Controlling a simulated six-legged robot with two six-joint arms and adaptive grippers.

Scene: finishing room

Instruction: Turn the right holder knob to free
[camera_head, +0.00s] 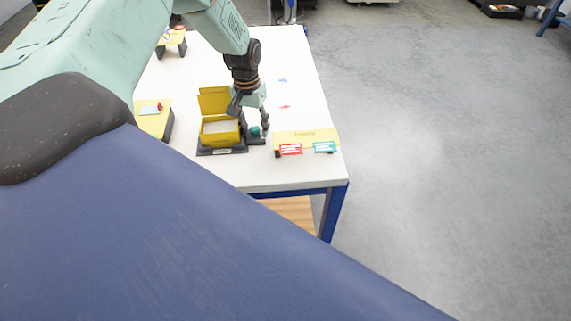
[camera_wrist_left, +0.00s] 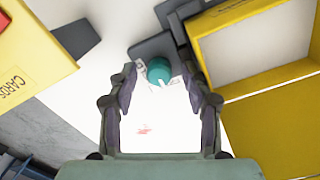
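The teal round knob (camera_head: 255,131) is on a dark plate beside the yellow box, on the white table. In the left wrist view the knob (camera_wrist_left: 158,70) has a pale pointer mark toward the lower right and a printed label partly behind it. My left gripper (camera_head: 252,117) points down over the knob. In the wrist view its open fingers (camera_wrist_left: 160,88) stand on either side of the knob, with a gap on each side; I cannot tell whether they are at its height. My right gripper is in neither view.
An open yellow box (camera_head: 220,139) on a dark base stands just left of the knob. A yellow stand (camera_head: 305,134) with red and teal card frames is to the right. Another yellow stand (camera_head: 152,122) is farther left. Flat red and blue marks lie on bare table behind.

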